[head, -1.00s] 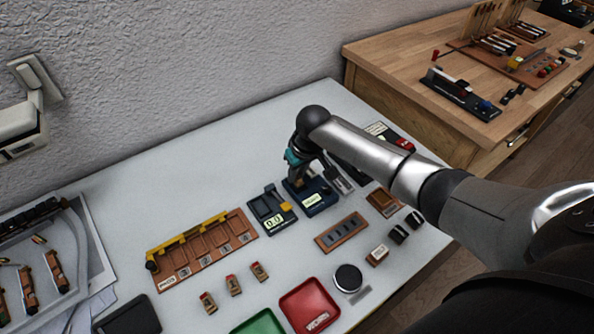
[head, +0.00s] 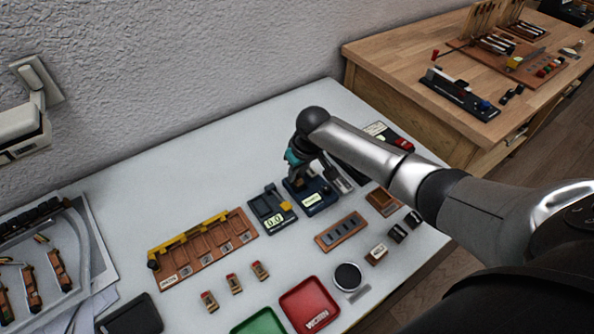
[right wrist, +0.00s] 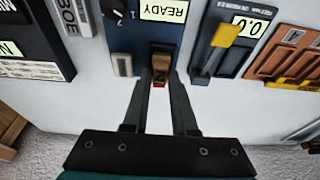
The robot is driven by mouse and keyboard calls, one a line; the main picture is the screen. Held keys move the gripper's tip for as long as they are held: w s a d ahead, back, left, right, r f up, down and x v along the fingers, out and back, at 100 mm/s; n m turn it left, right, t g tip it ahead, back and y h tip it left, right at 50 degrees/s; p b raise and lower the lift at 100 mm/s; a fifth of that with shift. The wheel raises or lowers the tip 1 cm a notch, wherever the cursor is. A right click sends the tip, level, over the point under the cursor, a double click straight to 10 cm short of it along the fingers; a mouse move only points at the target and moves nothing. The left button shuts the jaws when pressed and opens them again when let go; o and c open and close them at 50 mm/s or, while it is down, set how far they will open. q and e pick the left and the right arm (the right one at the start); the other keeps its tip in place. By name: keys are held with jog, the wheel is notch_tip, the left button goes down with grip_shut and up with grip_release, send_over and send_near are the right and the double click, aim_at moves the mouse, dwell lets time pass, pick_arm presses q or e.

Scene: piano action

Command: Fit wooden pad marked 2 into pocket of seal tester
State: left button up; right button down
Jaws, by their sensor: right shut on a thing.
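The seal tester is a dark blue unit (head: 318,205) whose lit display reads READY in the right wrist view (right wrist: 122,38). My right gripper (head: 297,182) is over its near-wall side, pointing down. In the right wrist view its fingers (right wrist: 160,78) are shut on a small wooden pad (right wrist: 161,64) with a red end. The pad is at the tester's edge facing the gripper, where the pocket seems to be. The pad covers the pocket, so I cannot tell how deep it sits. No number on the pad is readable. My left gripper is not in view.
A dark gauge with a yellow lever (head: 286,206) and a 0.0 display stands close beside the tester. A wooden rack with a yellow bar (head: 166,282) lies further left. Several small wooden pieces and a red tray (head: 304,291) lie in front.

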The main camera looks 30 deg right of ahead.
jog(key=shift+f, duration=0.3)
dwell(0.9)
jog(key=shift+p, duration=0.5)
dwell(0.5)
jog(key=c, duration=0.6)
grip_release()
jog(key=shift+c, duration=0.2)
jog(key=shift+r+p, duration=3.5)
jog(key=shift+p, duration=0.6)
